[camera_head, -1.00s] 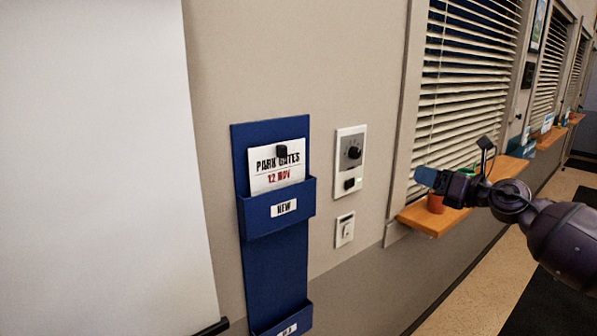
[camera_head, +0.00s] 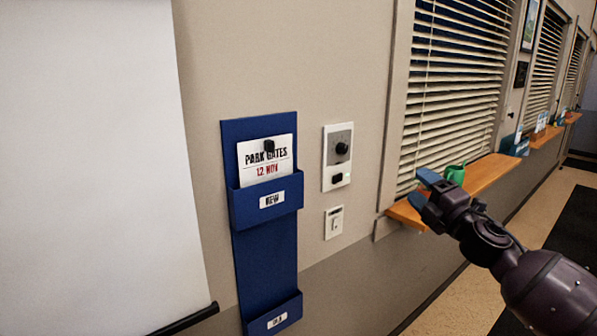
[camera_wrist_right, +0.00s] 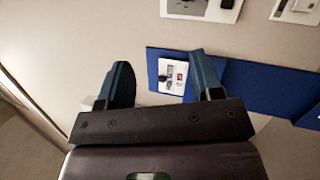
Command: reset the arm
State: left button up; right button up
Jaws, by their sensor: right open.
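My right gripper (camera_head: 423,188) is in front of the wooden window sill (camera_head: 490,174) at the right of the head view. Its blue fingers are apart and hold nothing. In the right wrist view the fingers (camera_wrist_right: 160,80) are spread, with the wall behind them. The right finger there overlaps the blue wall holder (camera_wrist_right: 262,90). My left gripper does not show.
The blue holder (camera_head: 262,240) has a NEW pocket (camera_head: 268,202) with a PARK GATES card (camera_head: 266,160) and a lower pocket. A dial panel (camera_head: 337,158) and a switch (camera_head: 334,222) are beside it. A green watering can (camera_head: 456,174) stands on the sill.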

jog(key=s+f+m+g+h, duration=0.1)
jog(key=s+f+m+h, duration=0.1)
jog(key=s+f+m, duration=0.55)
jog(key=s+f+m+g+h, duration=0.15)
jog(key=f+m, duration=0.25)
jog(key=f, duration=0.6)
jog(key=s+f+m+h, duration=0.3)
jog(key=s+f+m, duration=0.2)
jog(key=f, duration=0.3)
jog(key=s+f+m+g+h, duration=0.1)
jog(key=s+f+m+g, duration=0.1)
jog(key=s+f, duration=0.7)
jog(key=s+d+f+m+g+h, duration=0.1)
jog(key=s+f+m+g+h, duration=0.1)
jog(key=s+f+m, duration=0.3)
jog(key=s+f+g, duration=0.1)
jog(key=s+f, duration=0.3)
jog(key=s, duration=0.5)
jog(key=shift+b, duration=0.4)
